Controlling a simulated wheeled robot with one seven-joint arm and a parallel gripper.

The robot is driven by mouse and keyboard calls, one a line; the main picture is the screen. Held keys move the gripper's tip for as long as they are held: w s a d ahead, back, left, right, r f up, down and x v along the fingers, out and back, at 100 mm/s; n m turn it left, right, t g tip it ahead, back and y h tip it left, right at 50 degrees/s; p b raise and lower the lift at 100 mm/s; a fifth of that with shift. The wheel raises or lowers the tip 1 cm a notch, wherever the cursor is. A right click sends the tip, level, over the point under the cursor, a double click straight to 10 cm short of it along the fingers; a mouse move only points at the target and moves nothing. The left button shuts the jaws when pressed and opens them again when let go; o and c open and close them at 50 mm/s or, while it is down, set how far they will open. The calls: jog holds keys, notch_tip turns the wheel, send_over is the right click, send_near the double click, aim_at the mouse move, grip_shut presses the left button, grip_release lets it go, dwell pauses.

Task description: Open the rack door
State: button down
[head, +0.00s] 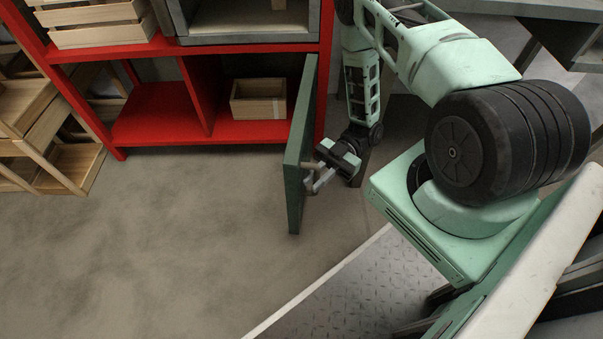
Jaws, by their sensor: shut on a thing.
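The red rack (160,112) stands at the top left. Its dark green door (301,150) is swung out from the rack's right side and is seen nearly edge-on, so the right lower compartment is open to view. My gripper (312,182) is at the right face of the door, shut on the door handle (309,168). The handle is small and partly hidden by the fingers.
A small wooden crate (258,99) sits in the right lower compartment. A slatted wooden crate (98,22) and a grey box (248,39) are on the shelf above. The concrete floor (170,230) left of the door is clear.

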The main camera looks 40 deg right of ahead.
jog(key=shift+s+d, duration=0.15)
jog(key=c, duration=1.8)
grip_release()
jog(key=shift+o, duration=0.2)
